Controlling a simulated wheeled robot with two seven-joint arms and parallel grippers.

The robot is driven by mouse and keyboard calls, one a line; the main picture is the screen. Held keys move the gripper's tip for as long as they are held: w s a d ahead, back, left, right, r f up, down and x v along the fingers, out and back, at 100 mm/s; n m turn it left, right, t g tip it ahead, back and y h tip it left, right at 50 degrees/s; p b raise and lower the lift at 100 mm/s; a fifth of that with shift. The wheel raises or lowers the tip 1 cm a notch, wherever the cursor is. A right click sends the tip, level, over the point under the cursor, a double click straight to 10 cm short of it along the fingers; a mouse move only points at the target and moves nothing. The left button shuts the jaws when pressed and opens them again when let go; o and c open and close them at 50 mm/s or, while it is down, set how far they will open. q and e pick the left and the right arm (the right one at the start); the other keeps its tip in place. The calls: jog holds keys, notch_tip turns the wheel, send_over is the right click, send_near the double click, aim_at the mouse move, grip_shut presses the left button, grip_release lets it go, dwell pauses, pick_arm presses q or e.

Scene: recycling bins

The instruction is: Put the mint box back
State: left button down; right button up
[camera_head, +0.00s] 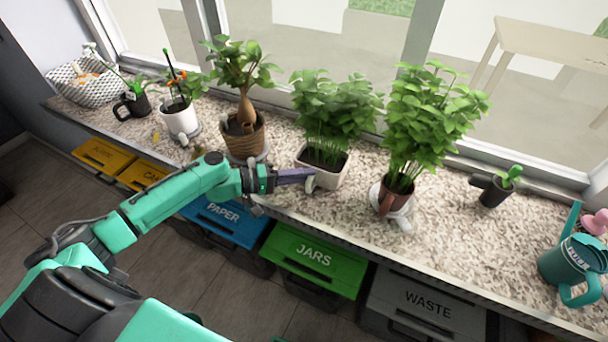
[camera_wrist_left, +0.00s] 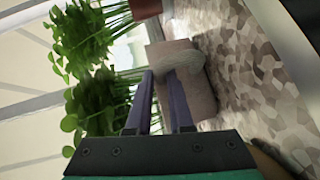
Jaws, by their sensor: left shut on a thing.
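The mint box is a pale square planter (camera_head: 325,172) with bushy green leaves, standing upright on the speckled counter in the head view. In the left wrist view its grey wall (camera_wrist_left: 203,95) fills the middle, with the leaves to the left. My left gripper (camera_head: 312,176) reaches over the counter's front edge to the box's near left side. A pale rounded part shows at the fingertips. Whether the box touches the counter at every edge cannot be told. My right gripper is not in view.
A brown pot (camera_head: 243,140) with a thick-stemmed plant stands left of the box; another leafy potted plant (camera_head: 393,200) stands right. The counter (camera_head: 455,235) is bare farther right, before a small dark pot (camera_head: 494,192). Labelled bins, including JARS (camera_head: 315,257), sit below the front edge.

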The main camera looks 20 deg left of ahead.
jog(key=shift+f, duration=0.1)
pick_arm(q)
jog(key=c, duration=1.2)
grip_release()
jog(key=shift+f, duration=0.1)
jog(key=o, duration=0.4)
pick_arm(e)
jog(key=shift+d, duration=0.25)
pick_arm(q)
jog(key=shift+r, duration=0.2)
jog(key=shift+s+a+f, duration=0.1)
jog(key=shift+s+a, duration=0.05)
jog(key=v, duration=1.1)
jog(key=shift+s+a, duration=0.2)
jog(key=shift+s, duration=0.1)
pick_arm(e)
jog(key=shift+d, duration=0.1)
